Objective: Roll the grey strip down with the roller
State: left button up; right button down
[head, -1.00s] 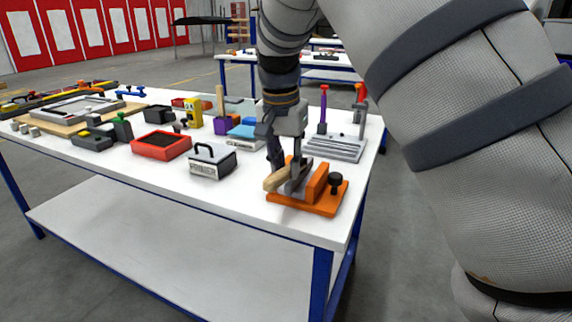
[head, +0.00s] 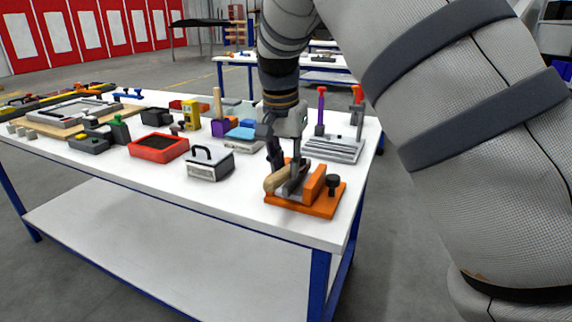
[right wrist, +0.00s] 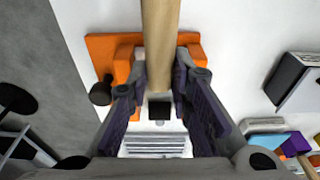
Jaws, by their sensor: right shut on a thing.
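My right gripper (head: 285,166) is at an orange stand (head: 312,207) near the table's front right corner. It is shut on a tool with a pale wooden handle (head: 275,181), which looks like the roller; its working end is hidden. In the right wrist view the handle (right wrist: 160,45) runs up from between the two fingers, over the orange stand (right wrist: 102,48). A grey frame (head: 82,108) lies on a wooden board at the table's far left; I cannot tell the grey strip apart there. My left gripper is out of view.
A black knob (head: 333,181) sticks up from the stand. A grey ribbed rack (head: 335,148) with upright tools is behind it. A grey box with a handle (head: 210,164) and a red tray (head: 158,147) stand to the left. The table's front strip is clear.

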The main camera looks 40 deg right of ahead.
jog(key=shift+d, duration=0.1)
dwell(0.7)
jog(key=shift+w+d, duration=0.25)
jog(key=shift+d, duration=0.15)
jog(key=shift+r, duration=0.15)
jog(key=shift+d, duration=0.1)
dwell(0.4)
jog(key=shift+w+d+f, duration=0.2)
jog(key=shift+d, duration=0.2)
jog(key=shift+r, duration=0.1)
dwell(0.8)
